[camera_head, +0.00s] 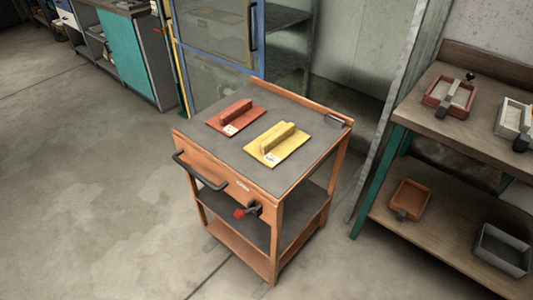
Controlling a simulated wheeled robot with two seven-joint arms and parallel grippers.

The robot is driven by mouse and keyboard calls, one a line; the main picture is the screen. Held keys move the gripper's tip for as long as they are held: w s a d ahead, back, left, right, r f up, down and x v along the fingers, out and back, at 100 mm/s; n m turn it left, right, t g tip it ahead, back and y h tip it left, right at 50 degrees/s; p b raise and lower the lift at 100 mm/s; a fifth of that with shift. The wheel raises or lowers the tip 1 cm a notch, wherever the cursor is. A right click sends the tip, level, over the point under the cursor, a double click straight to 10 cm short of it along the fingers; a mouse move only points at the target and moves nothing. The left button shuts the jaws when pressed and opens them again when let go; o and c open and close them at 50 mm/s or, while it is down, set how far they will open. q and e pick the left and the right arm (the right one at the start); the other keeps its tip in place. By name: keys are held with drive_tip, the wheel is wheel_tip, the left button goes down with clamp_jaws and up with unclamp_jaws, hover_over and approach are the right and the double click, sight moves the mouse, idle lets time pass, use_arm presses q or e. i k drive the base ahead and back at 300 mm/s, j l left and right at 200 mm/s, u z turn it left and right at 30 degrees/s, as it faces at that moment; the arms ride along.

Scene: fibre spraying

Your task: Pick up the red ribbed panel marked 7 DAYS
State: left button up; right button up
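The red ribbed panel (236,117) lies flat on the grey top of an orange cart (200,140), towards its left side. A raised rib runs along it, and a small white label sits at its near corner; the writing is too small to read. A similar yellow panel (277,144) lies to its right and nearer, a little apart from it. Neither of my grippers is in view, and nothing touches the red panel.
The cart has a black handle (200,172) at the front left, a red knob (240,213) and lower shelves. A wooden workbench (440,125) with trays stands at right. A blue-framed cabinet (215,45) stands behind. The floor at left and front is clear.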

sight(232, 121)
drive_tip(key=i+l, duration=0.15)
drive_tip(key=l, duration=0.2)
drive_tip(key=i+l+u, duration=0.1)
drive_tip(key=l, duration=0.3)
drive_tip(key=i+l, duration=0.2)
drive_tip(key=l, duration=0.15)
drive_tip(key=i+l+u, duration=0.1)
drive_tip(key=l, duration=0.25)
drive_tip(key=i+l, duration=0.2)
drive_tip(key=l, duration=0.2)
drive_tip(key=u, duration=0.05)
